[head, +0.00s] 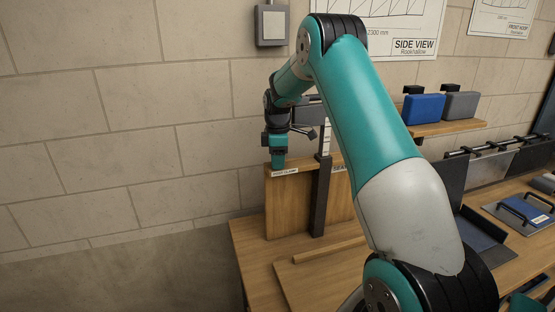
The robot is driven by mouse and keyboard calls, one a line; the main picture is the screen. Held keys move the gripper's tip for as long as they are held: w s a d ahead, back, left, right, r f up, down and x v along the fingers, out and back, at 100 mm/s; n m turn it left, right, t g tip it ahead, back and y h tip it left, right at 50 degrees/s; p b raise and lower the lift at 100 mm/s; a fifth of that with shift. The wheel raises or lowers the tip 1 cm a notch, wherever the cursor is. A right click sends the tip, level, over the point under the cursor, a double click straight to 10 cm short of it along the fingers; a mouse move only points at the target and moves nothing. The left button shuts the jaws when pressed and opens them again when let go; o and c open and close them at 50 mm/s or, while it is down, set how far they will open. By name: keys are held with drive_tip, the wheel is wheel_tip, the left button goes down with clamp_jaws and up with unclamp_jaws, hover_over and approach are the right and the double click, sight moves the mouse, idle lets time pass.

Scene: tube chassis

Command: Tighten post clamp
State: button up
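A dark upright post (319,205) stands at the back left of the wooden bench, with a pale scale strip (325,142) near its top. A dark block (309,115) with a small lever-like piece (312,134) sits beside the post's top, partly behind my arm; it looks like the clamp. A wooden board (288,208) carries a small white label (285,172), perhaps reading "post clamp". My gripper (277,164) points down at the board's top edge, left of the post. Its fingertips are small and partly merged with the board; I cannot tell their opening or any contact.
My arm crosses the middle and hides part of the bench. A shelf (445,129) at right holds a blue box (424,108) and a grey box (461,105). A switch box (271,25) is on the wall. A blue handled panel (524,211) lies at right.

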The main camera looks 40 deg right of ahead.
drive_tip(key=shift+m, duration=1.6)
drive_tip(key=o, duration=0.9)
drive_tip(key=shift+r, duration=0.1)
wheel_tip(320, 180, up, 17)
drive_tip(key=b, duration=0.3)
drive_tip(key=shift+r, duration=0.15)
